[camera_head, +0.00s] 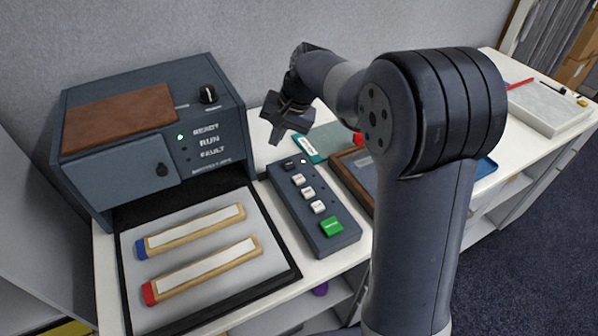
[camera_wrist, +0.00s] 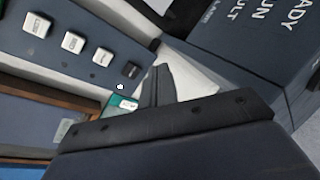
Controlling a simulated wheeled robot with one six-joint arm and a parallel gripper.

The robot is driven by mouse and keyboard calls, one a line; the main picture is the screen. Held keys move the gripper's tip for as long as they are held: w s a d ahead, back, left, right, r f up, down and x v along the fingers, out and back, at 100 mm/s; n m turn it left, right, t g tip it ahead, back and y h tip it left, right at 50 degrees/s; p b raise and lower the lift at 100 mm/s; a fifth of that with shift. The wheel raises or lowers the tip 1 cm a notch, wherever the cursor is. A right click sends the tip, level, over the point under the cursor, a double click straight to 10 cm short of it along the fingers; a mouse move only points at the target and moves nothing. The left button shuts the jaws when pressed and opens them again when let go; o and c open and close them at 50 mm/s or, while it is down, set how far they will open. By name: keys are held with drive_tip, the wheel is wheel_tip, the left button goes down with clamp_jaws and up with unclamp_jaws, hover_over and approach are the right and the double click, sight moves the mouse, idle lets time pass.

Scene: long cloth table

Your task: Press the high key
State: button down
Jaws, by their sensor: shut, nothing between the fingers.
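A dark key panel (camera_head: 325,233) lies on the table with a row of keys. A dark key (camera_head: 290,165) is at its far end, then three white keys (camera_head: 307,193), then a green key (camera_head: 331,226) at the near end. The white keys also show in the wrist view (camera_wrist: 72,43); their labels are too small to read surely. My gripper (camera_head: 275,142) is shut and empty, pointing down above the table near the panel's far end. In the wrist view its fingertips (camera_wrist: 161,72) are beside the dark key, apart from the white keys.
A machine (camera_head: 205,150) with a knob and READY, RUN, FAULT labels stands left of my gripper; its green lamp is lit. A tray (camera_head: 285,285) with two wooden-edged strips lies in front of it. A teal-edged card (camera_head: 308,150) and a wooden frame lie right of the panel.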

sight(298, 178)
drive_tip(key=s+d+r+n+g+h+b, duration=0.1)
drive_tip(key=d+r+n+h, duration=0.2)
drive_tip(key=n, duration=0.4)
drive_tip(key=shift+s+d+r+g+h, duration=0.35)
drive_tip(key=shift+d+h, duration=0.25)
drive_tip(key=shift+d, duration=0.35)
drive_tip(key=shift+w+f, duration=0.1)
wheel_tip(298, 178, down, 14)
drive_tip(key=shift+r+p, duration=0.1)
drive_tip(key=shift+p, duration=0.2)
